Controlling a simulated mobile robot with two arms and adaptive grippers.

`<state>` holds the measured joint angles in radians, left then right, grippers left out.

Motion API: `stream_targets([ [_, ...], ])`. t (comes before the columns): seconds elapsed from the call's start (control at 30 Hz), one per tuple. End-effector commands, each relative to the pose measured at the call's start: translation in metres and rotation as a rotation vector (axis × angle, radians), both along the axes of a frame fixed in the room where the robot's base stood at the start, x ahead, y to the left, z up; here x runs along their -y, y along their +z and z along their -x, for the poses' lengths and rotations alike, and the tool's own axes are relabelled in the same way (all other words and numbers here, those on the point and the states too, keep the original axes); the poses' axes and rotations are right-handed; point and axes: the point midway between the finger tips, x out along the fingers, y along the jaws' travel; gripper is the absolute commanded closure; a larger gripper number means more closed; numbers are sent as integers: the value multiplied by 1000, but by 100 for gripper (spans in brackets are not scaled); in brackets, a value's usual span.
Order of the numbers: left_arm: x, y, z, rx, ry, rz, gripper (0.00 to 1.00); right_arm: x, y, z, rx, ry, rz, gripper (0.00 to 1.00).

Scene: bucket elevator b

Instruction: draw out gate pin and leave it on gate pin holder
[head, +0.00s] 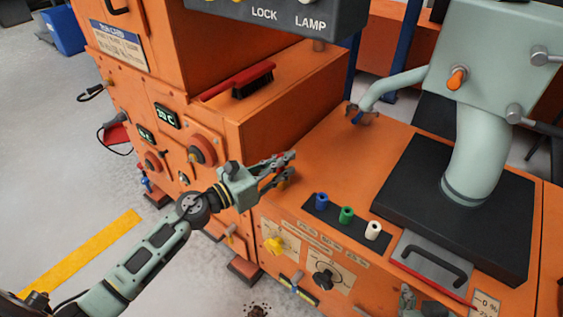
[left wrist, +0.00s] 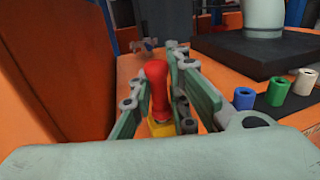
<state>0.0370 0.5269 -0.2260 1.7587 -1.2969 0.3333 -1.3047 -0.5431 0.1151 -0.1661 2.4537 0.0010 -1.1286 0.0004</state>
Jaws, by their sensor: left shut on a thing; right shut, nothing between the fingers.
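My left gripper (head: 278,168) is shut on a red handle, which I take to be the gate pin (left wrist: 157,85). In the left wrist view the handle stands between the two fingers. A yellow part (left wrist: 160,128) shows just below it. I cannot tell whether the pin is seated in something, as its lower end is hidden. The gripper is at the near left edge of the orange deck (head: 345,150). I cannot clearly identify the gate pin holder.
Blue (head: 321,201), green (head: 346,214) and white (head: 373,230) cylinders stand on a black strip right of my left gripper. A black base (head: 400,190) carries a pale green pipe. The deck's middle is mostly clear.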

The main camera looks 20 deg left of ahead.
Motion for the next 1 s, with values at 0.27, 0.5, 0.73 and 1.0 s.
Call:
stream_targets([
  [0.27,5,-4,4,-14,-14,1,100,0,41,-31,176,-7,-19,100],
  [0.5,5,-1,4,-13,-15,2,100,3,35,-25,135,-10,-9,100],
  [0.73,5,3,4,-10,-15,2,100,6,30,-18,96,-14,-1,100],
  [1.0,5,7,3,-6,-13,4,100,8,17,-6,29,-15,10,100],
])
